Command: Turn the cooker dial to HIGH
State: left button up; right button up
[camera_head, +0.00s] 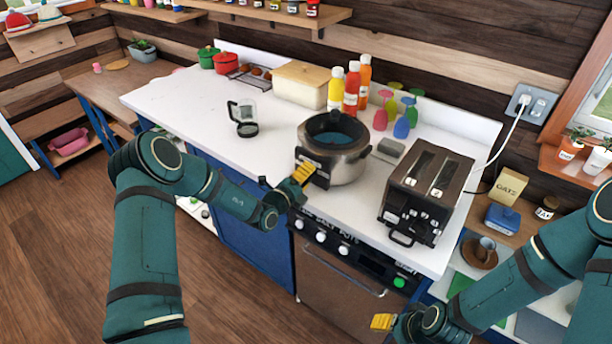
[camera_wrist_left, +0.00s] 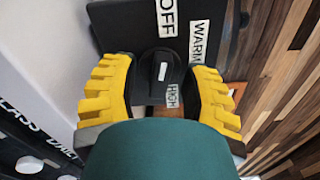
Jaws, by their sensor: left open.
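The cooker (camera_head: 348,166) is a round steel pot with a black rim and a dark front panel, standing on the white counter. My left gripper (camera_head: 302,174) is at this panel, and it hides the dial in the head view. In the left wrist view, the black dial (camera_wrist_left: 162,72) lies between the open yellow fingers of the left gripper (camera_wrist_left: 160,88), with a gap visible on each side. The dial's white mark is toward the OFF label (camera_wrist_left: 167,18). The WARM label (camera_wrist_left: 197,42) and HIGH label (camera_wrist_left: 173,97) also show. My right gripper (camera_head: 382,322) is low at the front, its opening unclear.
A black toaster (camera_head: 428,190) stands right of the cooker. Several bottles (camera_head: 351,88) stand behind it, and a glass jug (camera_head: 243,118) to its left. The oven knobs (camera_head: 321,237) are below the counter edge. The left part of the counter (camera_head: 180,100) is mostly clear.

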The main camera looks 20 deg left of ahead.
pick_arm(q)
jog(key=shift+o, duration=0.3)
grip_shut()
